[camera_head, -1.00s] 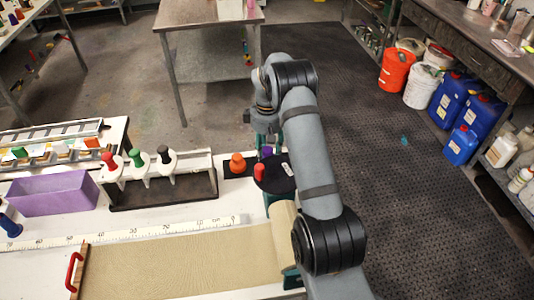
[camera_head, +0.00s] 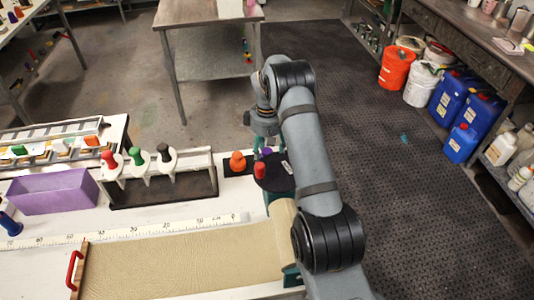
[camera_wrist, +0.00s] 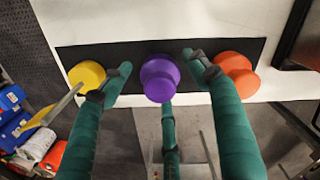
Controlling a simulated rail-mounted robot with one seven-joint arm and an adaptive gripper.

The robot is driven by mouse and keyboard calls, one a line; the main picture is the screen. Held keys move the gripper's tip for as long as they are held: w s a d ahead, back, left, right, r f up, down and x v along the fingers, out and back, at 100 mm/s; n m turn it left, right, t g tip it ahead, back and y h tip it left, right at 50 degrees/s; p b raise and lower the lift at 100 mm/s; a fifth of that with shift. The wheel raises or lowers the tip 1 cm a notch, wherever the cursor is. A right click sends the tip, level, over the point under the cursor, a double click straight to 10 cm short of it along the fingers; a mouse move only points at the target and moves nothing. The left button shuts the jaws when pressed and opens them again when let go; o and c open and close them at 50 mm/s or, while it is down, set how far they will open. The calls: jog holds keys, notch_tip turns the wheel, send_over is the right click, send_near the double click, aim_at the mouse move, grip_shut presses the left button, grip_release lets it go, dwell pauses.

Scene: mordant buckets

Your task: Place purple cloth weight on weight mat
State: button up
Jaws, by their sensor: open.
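The purple cloth weight (camera_wrist: 160,78) stands on the black weight mat (camera_wrist: 220,48) in the wrist view, between a yellow weight (camera_wrist: 86,76) and an orange weight (camera_wrist: 236,72). My gripper (camera_wrist: 160,74) is open, its green fingers spread around the purple weight with gaps visible at the sides. The lower finger's contact with it cannot be told.
The dark round disc (camera_head: 273,178) and a red weight (camera_head: 260,170) are close in front of the mat. A rack with red, green and black-topped pieces (camera_head: 163,188) stands left. A purple bin (camera_head: 55,192) is further left. Open floor lies beyond the table.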

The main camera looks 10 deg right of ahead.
aim_at(267, 151)
notch_tip(267, 151, up, 12)
jog(key=shift+r+b, duration=0.15)
jog(key=shift+b, duration=0.25)
dwell(0.3)
